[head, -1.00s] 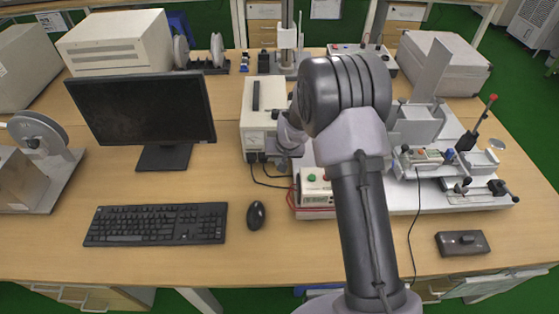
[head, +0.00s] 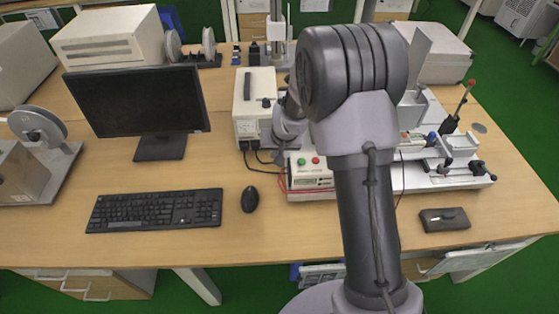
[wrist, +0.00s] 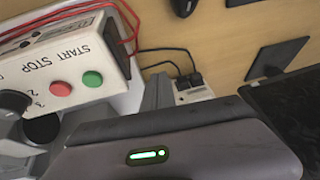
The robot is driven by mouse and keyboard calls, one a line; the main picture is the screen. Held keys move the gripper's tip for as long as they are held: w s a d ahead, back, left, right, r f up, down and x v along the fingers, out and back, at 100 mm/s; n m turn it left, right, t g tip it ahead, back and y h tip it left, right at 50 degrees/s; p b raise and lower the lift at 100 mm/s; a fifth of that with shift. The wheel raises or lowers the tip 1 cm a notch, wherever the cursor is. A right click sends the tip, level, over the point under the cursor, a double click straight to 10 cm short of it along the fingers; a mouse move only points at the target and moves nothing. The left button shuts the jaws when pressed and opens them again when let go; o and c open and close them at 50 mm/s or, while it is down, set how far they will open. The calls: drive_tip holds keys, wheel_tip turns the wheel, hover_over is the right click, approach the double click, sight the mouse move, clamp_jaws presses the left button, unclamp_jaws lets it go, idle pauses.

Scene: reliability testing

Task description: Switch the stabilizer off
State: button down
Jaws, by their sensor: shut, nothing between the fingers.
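The stabilizer, a white box (head: 254,100) with a dark top handle, a knob and a small front meter, stands on the desk right of the monitor. Cables run from its lower front. Part of a white panel with dark sockets (wrist: 193,88), seemingly the stabilizer's, shows in the wrist view. My gripper (wrist: 157,92) is shut and empty; its dark body with a green light fills the lower wrist view. In the head view my wrist is close to the stabilizer's right front, and my arm hides much there. I cannot tell whether the gripper touches it.
A control box (head: 310,176) with red and green buttons stands just right of the stabilizer; its START and STOP labels show in the wrist view (wrist: 62,70). Red wires run beside it. A monitor (head: 138,100), keyboard (head: 155,210) and mouse (head: 249,199) are left.

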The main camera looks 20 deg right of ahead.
drive_tip(key=s, duration=0.1)
drive_tip(key=s+r, duration=0.1)
drive_tip(key=s, duration=0.1)
drive_tip(key=s+r, duration=0.1)
drive_tip(key=shift+s, duration=0.3)
